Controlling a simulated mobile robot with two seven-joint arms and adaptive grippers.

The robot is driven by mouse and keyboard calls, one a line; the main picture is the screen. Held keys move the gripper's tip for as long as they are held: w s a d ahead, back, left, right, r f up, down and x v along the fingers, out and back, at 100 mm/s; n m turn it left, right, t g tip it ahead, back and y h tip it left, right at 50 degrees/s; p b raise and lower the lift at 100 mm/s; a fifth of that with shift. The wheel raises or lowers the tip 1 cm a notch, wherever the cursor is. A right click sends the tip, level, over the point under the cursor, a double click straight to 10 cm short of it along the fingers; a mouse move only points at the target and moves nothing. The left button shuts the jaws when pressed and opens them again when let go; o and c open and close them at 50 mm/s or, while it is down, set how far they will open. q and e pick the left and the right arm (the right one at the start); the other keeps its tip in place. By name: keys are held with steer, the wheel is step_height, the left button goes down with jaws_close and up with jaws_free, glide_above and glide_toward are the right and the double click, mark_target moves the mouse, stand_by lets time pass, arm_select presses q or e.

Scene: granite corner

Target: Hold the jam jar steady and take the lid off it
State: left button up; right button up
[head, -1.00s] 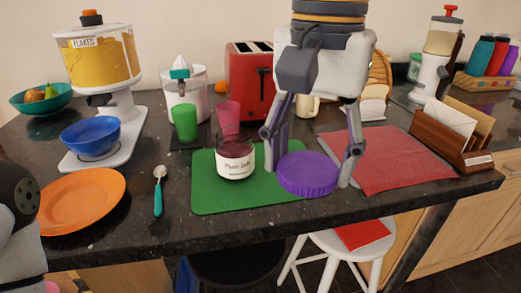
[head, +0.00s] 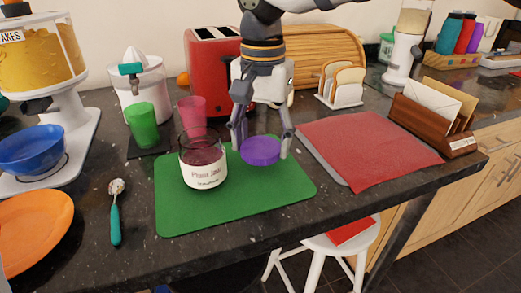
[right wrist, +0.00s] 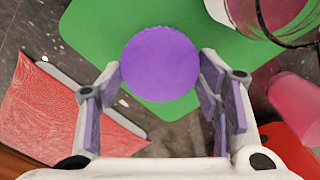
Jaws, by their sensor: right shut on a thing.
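The jam jar (head: 205,163) is clear glass with dark plum jam and a white label. It stands upright and open on the green mat (head: 235,205), and part of it shows at the top right of the right wrist view (right wrist: 272,15). The purple lid (head: 260,151) is off the jar, to its right and a little behind. My right gripper (head: 263,145) points down and is shut on the lid (right wrist: 160,64), with a finger at each side. I cannot tell whether the lid touches the mat. My left gripper is out of view.
A pink cup (head: 192,113) and a green cup (head: 142,127) stand behind the jar. The red toaster (head: 212,70) is behind my right gripper. A red mat (head: 370,145) lies right of the green one. A spoon (head: 115,215) lies at left. The green mat's front is clear.

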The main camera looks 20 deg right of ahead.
steer(key=shift+f, duration=1.25)
steer(key=shift+f, duration=0.2)
steer(key=o, duration=1.3)
steer(key=shift+r, duration=0.1)
